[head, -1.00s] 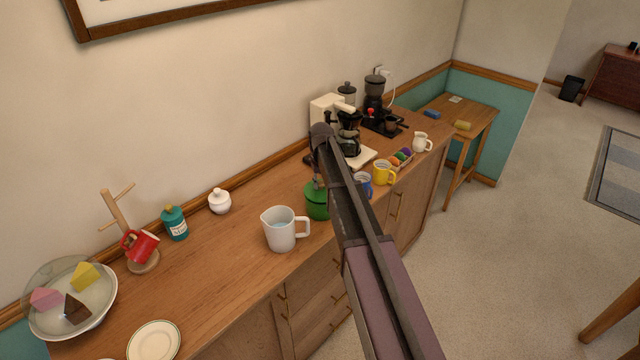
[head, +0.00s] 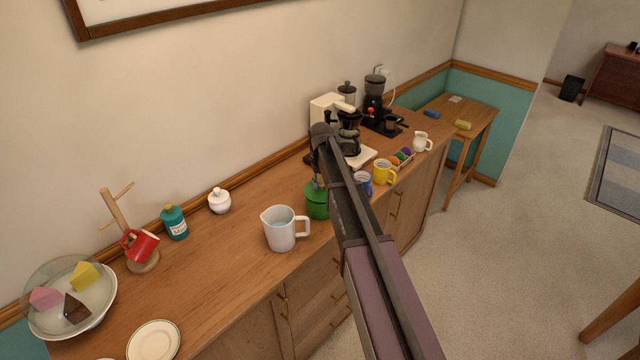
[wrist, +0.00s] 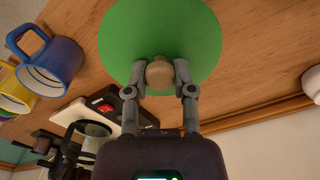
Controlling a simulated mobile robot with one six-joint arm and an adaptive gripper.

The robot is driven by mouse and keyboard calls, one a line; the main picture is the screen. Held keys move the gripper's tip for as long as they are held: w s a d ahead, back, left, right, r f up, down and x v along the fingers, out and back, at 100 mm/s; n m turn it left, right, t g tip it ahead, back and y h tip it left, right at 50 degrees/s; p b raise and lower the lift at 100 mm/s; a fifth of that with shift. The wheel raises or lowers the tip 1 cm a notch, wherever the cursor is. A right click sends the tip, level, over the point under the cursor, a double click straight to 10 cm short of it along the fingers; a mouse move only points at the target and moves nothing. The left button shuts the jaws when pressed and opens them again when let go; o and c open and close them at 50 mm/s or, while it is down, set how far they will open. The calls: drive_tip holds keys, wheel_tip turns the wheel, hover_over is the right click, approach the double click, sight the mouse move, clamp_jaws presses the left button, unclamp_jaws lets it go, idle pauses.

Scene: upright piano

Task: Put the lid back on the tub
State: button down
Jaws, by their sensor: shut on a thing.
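The green tub (head: 317,202) stands on the wooden sideboard behind my arm, which hides part of it. In the wrist view the round green lid (wrist: 160,28) fills the upper middle, with a wooden knob (wrist: 159,73) at its centre. My gripper (wrist: 159,76) is shut on this knob, one finger on each side. In the head view the gripper is over the tub and largely hidden by my arm. The lid hides the tub in the wrist view. I cannot tell whether the lid rests on the rim or is slightly above it.
A white measuring jug (head: 282,229) stands close to the left of the tub. A blue mug (head: 364,184) and a yellow mug (head: 384,172) stand to its right. The coffee machine (head: 329,112) is behind.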

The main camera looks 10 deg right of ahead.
drive_tip(key=shift+c, duration=1.9)
unclamp_jaws()
drive_tip(key=o, duration=0.4)
drive_tip(key=shift+r, duration=0.15)
drive_tip(key=shift+r+p, duration=3.4)
drive_tip(key=shift+p, duration=0.1)
clamp_jaws()
